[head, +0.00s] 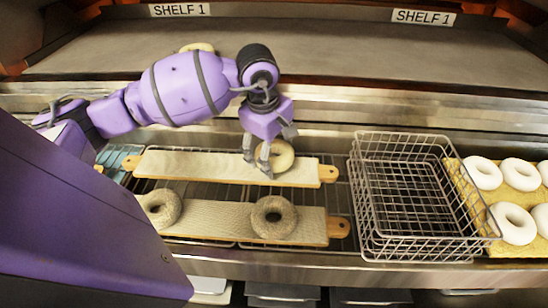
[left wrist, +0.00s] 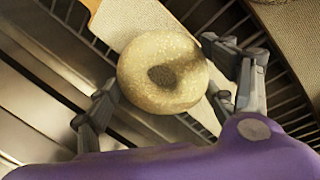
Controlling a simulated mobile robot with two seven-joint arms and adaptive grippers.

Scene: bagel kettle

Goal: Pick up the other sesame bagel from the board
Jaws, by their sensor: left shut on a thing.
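A pale, speckled sesame bagel (head: 285,157) is at the right part of the back wooden board (head: 205,166). My left gripper (head: 257,164) comes down over this bagel and is shut on it. In the left wrist view the bagel (left wrist: 150,99) sits between the two fingers, one on each side, with its seeded top and hole showing. I cannot tell whether it touches the board or is just clear of it. My right gripper is not in view.
Two greyish, speckled bagels (head: 274,232) lie on the front board (head: 218,222). An empty wire basket (head: 405,205) stands to the right. Beyond it, several white rings lie on a yellowish board (head: 470,211). Another bagel (head: 197,47) shows behind my arm on the shelf (head: 330,50).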

